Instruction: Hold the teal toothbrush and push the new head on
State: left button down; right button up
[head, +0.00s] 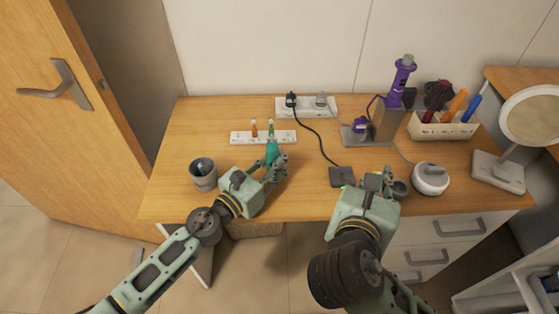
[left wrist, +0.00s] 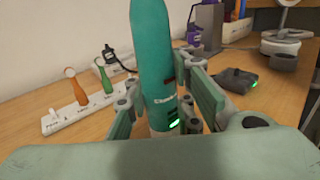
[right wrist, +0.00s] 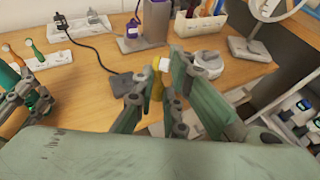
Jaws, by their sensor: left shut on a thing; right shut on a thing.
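The teal toothbrush handle (head: 272,151) stands roughly upright in my left gripper (head: 275,165), which is shut around it above the table. In the left wrist view the handle (left wrist: 153,55) shows a small green light low on its front; its top is cut off. My right gripper (head: 379,183) is over the table's front edge, well right of the handle. In the right wrist view it is shut on a small yellow brush head (right wrist: 157,84) with a white tip, partly hidden by the fingers. A white head holder (head: 240,138) carries an orange and a green head.
A grey cup (head: 203,181) stands left of my left gripper. A dark charging pad (head: 342,177) lies between the grippers, its cable running to a power strip (head: 323,103). A round white device (head: 430,180), purple appliance (head: 402,78), organizer (head: 445,130) and mirror (head: 530,115) occupy the right.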

pick_arm(q)
jog(key=shift+f, duration=0.25)
dwell(0.4)
jog(key=c, duration=1.4)
grip_release()
jog(key=shift+c, duration=0.2)
grip_shut()
dwell(0.5)
